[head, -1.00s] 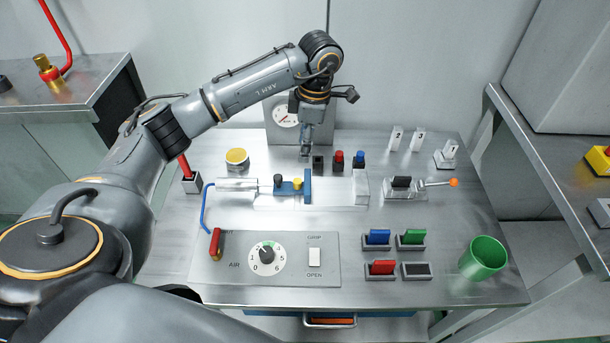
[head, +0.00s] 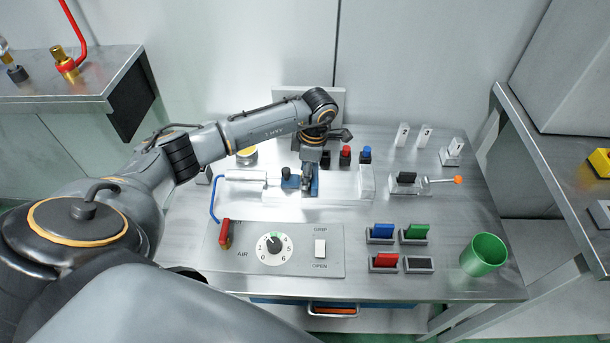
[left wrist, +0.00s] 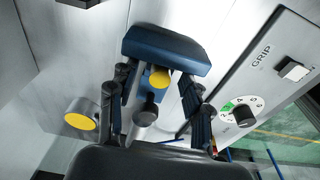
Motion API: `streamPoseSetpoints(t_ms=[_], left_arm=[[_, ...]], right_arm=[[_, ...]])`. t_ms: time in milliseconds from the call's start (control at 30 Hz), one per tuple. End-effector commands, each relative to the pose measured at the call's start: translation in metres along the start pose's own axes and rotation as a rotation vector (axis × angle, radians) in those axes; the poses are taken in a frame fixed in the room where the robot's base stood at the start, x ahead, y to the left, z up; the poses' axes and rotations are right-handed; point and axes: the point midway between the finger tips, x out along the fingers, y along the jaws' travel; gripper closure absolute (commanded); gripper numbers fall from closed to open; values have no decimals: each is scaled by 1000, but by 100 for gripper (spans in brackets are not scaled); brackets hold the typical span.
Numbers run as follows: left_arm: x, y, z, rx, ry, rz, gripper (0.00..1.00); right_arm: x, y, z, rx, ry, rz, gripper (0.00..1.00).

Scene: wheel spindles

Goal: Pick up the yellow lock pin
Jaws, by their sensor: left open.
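The yellow lock pin (left wrist: 159,79) stands on the blue carriage (left wrist: 166,50) of the bench fixture, seen from above in the left wrist view. A dark knob (left wrist: 147,111) stands beside it on the same fixture. My left gripper (left wrist: 157,97) is open, with one finger on each side of the pin and a gap to each. In the head view my left gripper (head: 307,186) points down over the carriage (head: 291,181) and hides the pin. My right gripper is not in view.
Red and blue buttons (head: 365,155) stand just behind. In front is a panel (head: 300,262) with a dial and a GRIP/OPEN switch. A green cup (head: 484,255) stands at the right.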

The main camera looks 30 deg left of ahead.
Motion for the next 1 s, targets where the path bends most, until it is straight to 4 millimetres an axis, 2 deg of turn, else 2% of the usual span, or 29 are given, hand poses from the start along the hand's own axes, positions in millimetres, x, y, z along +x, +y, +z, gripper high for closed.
streamPoseSetpoints(t_ms=[167,400,767,1000], left_arm=[[0,0,0,0,-1,1,51],[0,0,0,0,-1,1,100],[-2,1,0,-1,-2,2,100],[-23,2,-2,0,-4,6,100]], right_arm=[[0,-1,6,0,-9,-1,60],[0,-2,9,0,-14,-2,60],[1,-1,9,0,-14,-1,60],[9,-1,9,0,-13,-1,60]])
